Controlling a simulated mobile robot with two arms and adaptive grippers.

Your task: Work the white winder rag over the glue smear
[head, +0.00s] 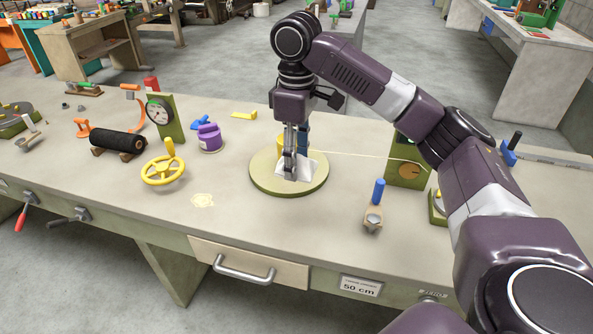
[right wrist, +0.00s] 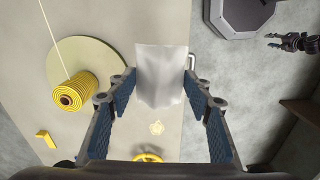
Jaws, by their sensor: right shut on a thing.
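The white rag (head: 302,170) is held between the fingers of my right gripper (head: 290,172), over the near part of the round olive turntable in the head view. In the right wrist view the rag (right wrist: 162,75) hangs between the two blue-padded fingers, its free end spread out. I cannot tell how high it is above the turntable. The pale yellow glue smear (head: 202,200) lies on the bench top near the front edge, left of the gripper and apart from the rag. It also shows in the right wrist view (right wrist: 156,127). My left gripper (right wrist: 292,42) is small and dark there, its opening unclear.
The turntable (head: 262,182) carries a yellow spool (right wrist: 72,92) with a thread running right to a green post (head: 405,165). The bench around the smear is clear.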

